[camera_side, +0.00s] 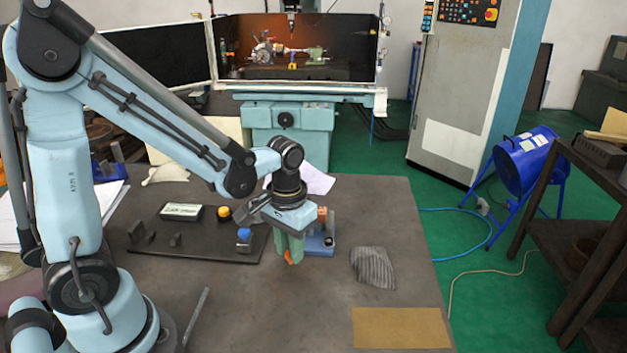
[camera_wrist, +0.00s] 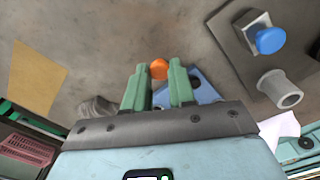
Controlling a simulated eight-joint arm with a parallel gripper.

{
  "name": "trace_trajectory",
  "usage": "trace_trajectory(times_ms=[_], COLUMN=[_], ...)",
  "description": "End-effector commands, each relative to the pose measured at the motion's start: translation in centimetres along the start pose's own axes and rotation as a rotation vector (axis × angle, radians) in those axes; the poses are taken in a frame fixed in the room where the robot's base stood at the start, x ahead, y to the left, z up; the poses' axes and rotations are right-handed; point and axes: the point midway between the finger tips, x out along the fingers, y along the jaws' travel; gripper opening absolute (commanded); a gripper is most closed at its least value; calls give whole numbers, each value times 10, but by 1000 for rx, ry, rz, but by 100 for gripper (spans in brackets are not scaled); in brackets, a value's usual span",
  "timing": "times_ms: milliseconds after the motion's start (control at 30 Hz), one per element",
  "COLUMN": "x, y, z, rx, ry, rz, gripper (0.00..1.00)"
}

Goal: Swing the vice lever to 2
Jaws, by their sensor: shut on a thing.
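My gripper (camera_side: 290,250) has green fingers and points down near the middle of the table. In the wrist view its two fingers (camera_wrist: 159,85) stand on either side of an orange knob (camera_wrist: 159,69), the tip of the lever. The orange knob (camera_side: 289,257) also shows low between the fingers in the side view. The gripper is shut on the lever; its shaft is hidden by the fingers. The blue vice base (camera_side: 322,246) stands just behind and to the right of the fingers, and its blue body (camera_wrist: 198,84) shows in the wrist view. No number marks can be read.
A dark plate with a blue button (camera_side: 244,234) lies left of the gripper, and a yellow button (camera_side: 223,212) stands behind it. A grey ribbed cloth (camera_side: 374,267) lies to the right. A tan sheet (camera_side: 400,327) lies at the front right. Table between is clear.

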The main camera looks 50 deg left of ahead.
Motion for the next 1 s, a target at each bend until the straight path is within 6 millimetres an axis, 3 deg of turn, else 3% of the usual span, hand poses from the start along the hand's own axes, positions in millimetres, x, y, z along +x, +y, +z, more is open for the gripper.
trace_trajectory(times_ms=[367, 1000], x=[0, 0], y=[4, 18], z=[-4, -35], rx=[-94, -659], ry=[-1, -2], rz=[-1, 0], gripper=[0, 0])
